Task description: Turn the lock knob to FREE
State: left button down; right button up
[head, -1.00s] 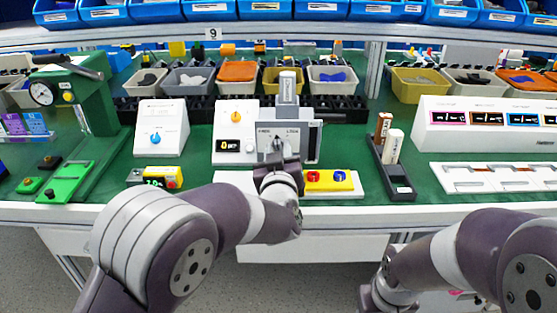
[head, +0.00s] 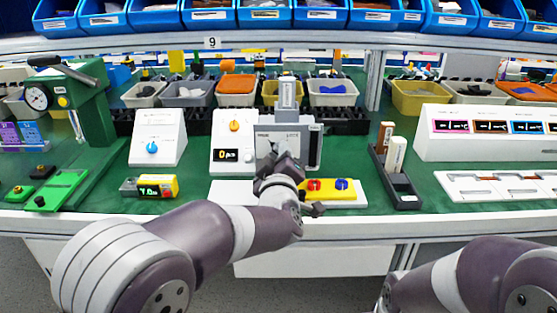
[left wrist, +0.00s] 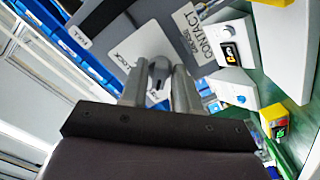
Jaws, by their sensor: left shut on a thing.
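The grey panel (head: 265,142) of the lock device stands at the bench middle, with labels along its top edge. My left gripper (head: 281,158) is in front of it. In the head view the gripper and wrist hide the lock knob. In the left wrist view the grey rounded knob (left wrist: 159,72) sits between the two fingers of the left gripper (left wrist: 160,88), which are shut on it. The LOCK label (left wrist: 124,58) shows beside the knob. The FREE label is too small to read surely. My right arm is at the lower right; its gripper is out of view.
A white box with an orange knob (head: 234,127) stands just left of the panel. A yellow block with red and blue buttons (head: 334,190) lies close right of my left wrist. A black tray (head: 398,188) stands further right. Green bench shows between them.

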dwell(0.4)
pick_arm(q)
jog(key=c, duration=1.1)
grip_release()
jog(key=shift+s, duration=0.1)
jog(key=s+p, duration=0.1)
jog(key=s, duration=1.1)
jog(key=shift+s, duration=0.25)
